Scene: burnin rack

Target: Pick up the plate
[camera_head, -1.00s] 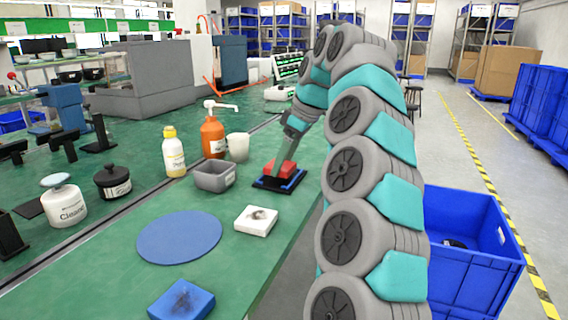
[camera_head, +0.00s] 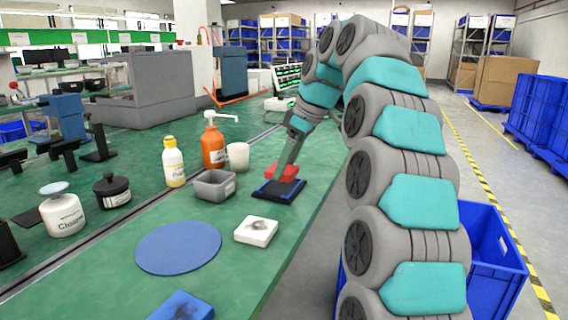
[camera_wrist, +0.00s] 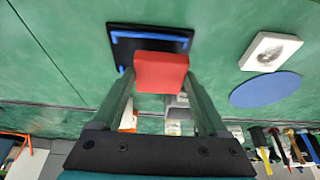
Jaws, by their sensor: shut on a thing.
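The red plate (camera_head: 288,172), a thick flat block, is between the fingers of my gripper (camera_head: 282,168). It also shows in the wrist view (camera_wrist: 161,72), at the tips of my gripper's two fingers (camera_wrist: 161,88). My gripper is shut on it and holds it just above a black square fixture (camera_head: 284,192) with blue edge strips. The fixture shows in the wrist view (camera_wrist: 122,50), partly covered by the red plate. My arm comes down from the upper right in the head view.
On the green bench, a grey bin (camera_head: 214,186), white cup (camera_head: 238,156), orange pump bottle (camera_head: 213,146) and yellow-capped bottle (camera_head: 174,164) stand left of the fixture. A white block (camera_head: 256,231) and blue round mat (camera_head: 178,247) lie nearer. A blue crate (camera_head: 497,250) is at right.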

